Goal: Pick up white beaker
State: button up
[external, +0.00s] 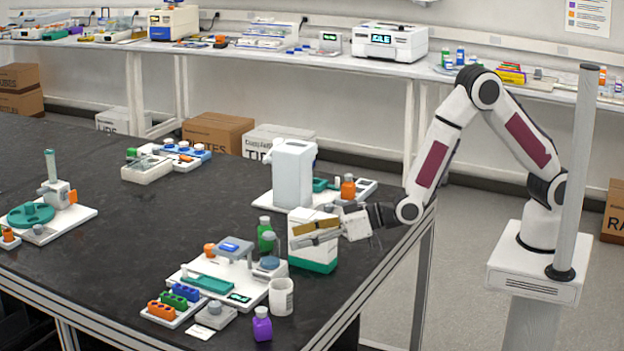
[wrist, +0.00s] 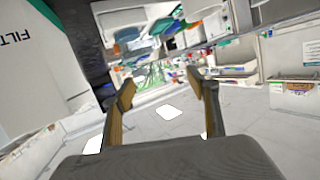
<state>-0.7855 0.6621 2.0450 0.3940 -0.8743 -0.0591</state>
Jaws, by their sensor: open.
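The white beaker (external: 281,297) stands upright on the black table near its front right edge, in the external view. My gripper (external: 297,236) is above and slightly right of it in the picture, in front of a white and green box (external: 315,257). In the wrist view my gripper (wrist: 162,92) has its two fingers spread with nothing between them. I cannot make out the beaker in the wrist view.
The white and green box also fills the left of the wrist view (wrist: 35,65). Close to the beaker are a purple bottle (external: 262,324), a green bottle (external: 265,230) and a white instrument (external: 228,262).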

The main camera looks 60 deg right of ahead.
aim_at(282, 296)
jog(key=shift+n+t+y, duration=0.4)
jog(key=shift+t+y, duration=0.1)
jog(key=shift+t, duration=0.1)
jog(key=s+a+f, duration=0.1)
jog(key=f, duration=0.1)
jog(key=s+a+f, duration=0.1)
jog(key=a+f, duration=0.1)
jog(key=s+a+f, duration=0.1)
jog(key=a+f, duration=0.1)
jog(key=shift+a, duration=0.2)
jog(key=shift+t+y, duration=0.3)
jog(key=shift+t, duration=0.4)
jog(key=s+f, duration=0.1)
jog(key=s+a+f, duration=0.1)
jog(key=f, duration=0.1)
jog(key=s+a+f, duration=0.1)
jog(key=shift+s+f, duration=0.2)
jog(key=shift+f, duration=0.1)
jog(key=shift+s+f, duration=0.45)
jog(key=shift+w, duration=0.15)
jog(key=shift+x, duration=1.2)
jog(key=shift+w, duration=0.1)
jog(key=shift+x, duration=2.5)
jog(key=shift+w+d, duration=0.1)
jog(key=c, duration=1.2)
